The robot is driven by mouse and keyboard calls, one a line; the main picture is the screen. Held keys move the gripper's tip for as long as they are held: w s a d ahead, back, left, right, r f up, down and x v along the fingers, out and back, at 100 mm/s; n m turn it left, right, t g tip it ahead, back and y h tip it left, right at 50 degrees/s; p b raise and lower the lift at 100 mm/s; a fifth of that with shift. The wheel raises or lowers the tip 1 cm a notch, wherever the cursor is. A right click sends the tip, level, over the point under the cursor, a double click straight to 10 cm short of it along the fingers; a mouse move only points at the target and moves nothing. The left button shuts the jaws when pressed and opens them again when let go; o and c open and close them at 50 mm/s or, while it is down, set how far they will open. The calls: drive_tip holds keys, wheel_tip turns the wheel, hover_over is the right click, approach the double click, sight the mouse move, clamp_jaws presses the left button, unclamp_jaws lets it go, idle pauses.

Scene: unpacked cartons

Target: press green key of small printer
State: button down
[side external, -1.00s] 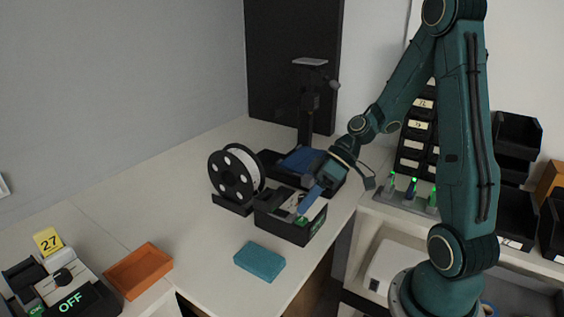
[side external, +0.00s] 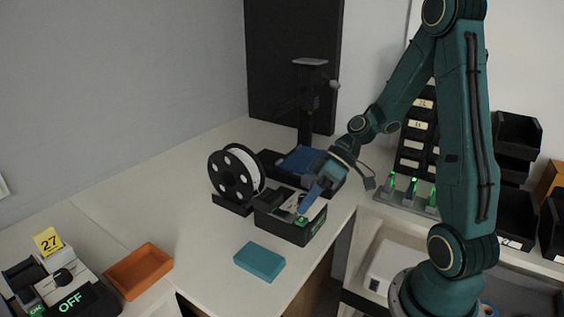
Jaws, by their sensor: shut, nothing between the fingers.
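The small printer (side external: 283,225) is a dark box on the white table, near the table's right edge, with green on its top. The green key (side external: 301,221) shows as a small green patch on the top, just below my gripper's tip. My gripper (side external: 304,209) is shut with nothing in it. It points down and left at the printer's top. Its blue fingertips are at or just above the green key; whether they touch it I cannot tell. The fingers and wrist hide part of the printer's top.
A white filament spool (side external: 236,176) on a black holder stands left of the printer. A black stand machine with a blue bed (side external: 302,158) is behind. A teal block (side external: 260,262) lies in front. An orange tray (side external: 138,270) and a device reading OFF (side external: 70,302) are at left.

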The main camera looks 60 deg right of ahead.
sight(306, 218)
drive_tip(key=shift+f, duration=0.95)
idle(1.2)
drive_tip(key=shift+r, duration=0.95)
idle(0.3)
drive_tip(key=shift+r, duration=2.55)
drive_tip(key=shift+a, duration=0.1)
